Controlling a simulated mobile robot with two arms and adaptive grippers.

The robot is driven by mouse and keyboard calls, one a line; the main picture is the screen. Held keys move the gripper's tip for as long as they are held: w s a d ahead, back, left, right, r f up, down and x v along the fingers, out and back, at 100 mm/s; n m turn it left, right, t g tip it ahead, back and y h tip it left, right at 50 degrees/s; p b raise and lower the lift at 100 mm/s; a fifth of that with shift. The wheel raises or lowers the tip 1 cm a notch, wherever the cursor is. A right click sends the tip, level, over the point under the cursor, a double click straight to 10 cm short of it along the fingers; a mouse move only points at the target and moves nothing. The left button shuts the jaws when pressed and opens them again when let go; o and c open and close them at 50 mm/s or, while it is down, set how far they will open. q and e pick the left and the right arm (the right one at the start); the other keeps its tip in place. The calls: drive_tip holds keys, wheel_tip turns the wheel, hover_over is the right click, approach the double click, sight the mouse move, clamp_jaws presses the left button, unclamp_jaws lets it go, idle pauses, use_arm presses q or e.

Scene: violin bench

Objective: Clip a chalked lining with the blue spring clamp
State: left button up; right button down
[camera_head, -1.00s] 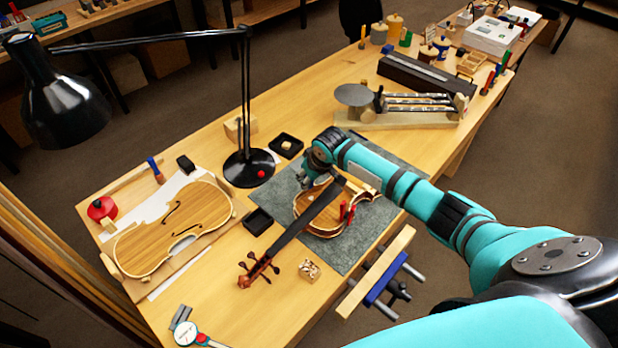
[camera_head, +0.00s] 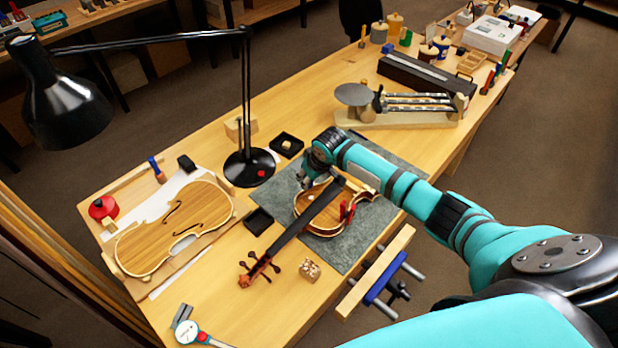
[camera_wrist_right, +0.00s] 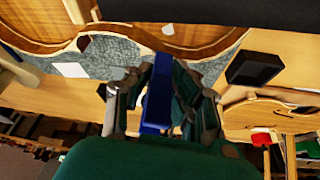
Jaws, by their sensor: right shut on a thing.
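My right gripper (camera_wrist_right: 160,78) is shut on the blue spring clamp (camera_wrist_right: 157,100), which stands upright between its fingers in the right wrist view. In the head view the right wrist hangs over the left rim of the open violin body (camera_head: 318,222), and the gripper and clamp are mostly hidden by my arm. The violin body's curved rim (camera_wrist_right: 175,45) runs just beyond the fingertips in the wrist view; I cannot tell whether the clamp touches it. A red clamp (camera_head: 347,212) sits on the body's right side. Chalk on the lining cannot be made out. My left gripper is not in view.
The violin body lies on a grey mat (camera_head: 352,258), its dark neck (camera_head: 290,232) reaching front left. Black trays (camera_head: 259,221) (camera_head: 286,145), a lamp base (camera_head: 250,168) and a violin plate (camera_head: 170,230) lie left. A vise (camera_head: 385,280) juts from the front edge.

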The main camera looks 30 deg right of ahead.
drive_tip(key=shift+p, duration=0.3)
drive_tip(key=shift+f+b, duration=0.75)
drive_tip(key=shift+f, duration=0.55)
drive_tip(key=c, duration=1.1)
unclamp_jaws()
drive_tip(key=v, duration=1.2)
drive_tip(key=shift+r, duration=0.1)
